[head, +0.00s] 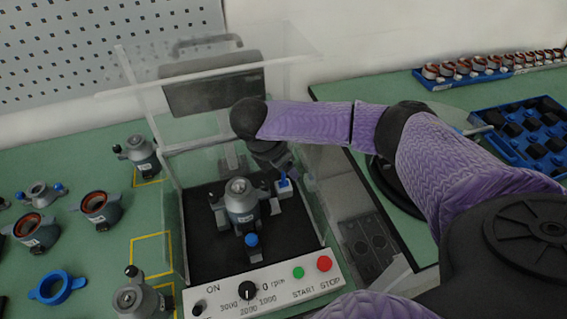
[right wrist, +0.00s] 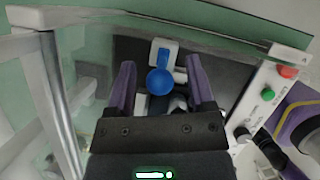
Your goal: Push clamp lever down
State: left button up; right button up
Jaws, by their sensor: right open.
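The clamp lever with a blue knob (head: 284,183) stands on a white base at the right side of the test station, beside the grey motor housing (head: 241,197). In the right wrist view the round blue knob (right wrist: 159,82) shows between the fingers, above its white base (right wrist: 164,47). My right gripper (right wrist: 160,64) is open, with one finger on each side of the knob; I cannot tell if either touches it. In the head view my right gripper (head: 277,165) is just above and behind the lever, partly hidden by my wrist. My left gripper is not in view.
A transparent guard (head: 155,130) surrounds the station. The front panel (head: 267,288) carries a dial, a green START button (head: 298,272) and a red STOP button (head: 324,263). Several stator parts lie on the green table at left. Blue trays (head: 530,150) stand at right.

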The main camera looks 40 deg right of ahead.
grip_shut()
dwell(1.4)
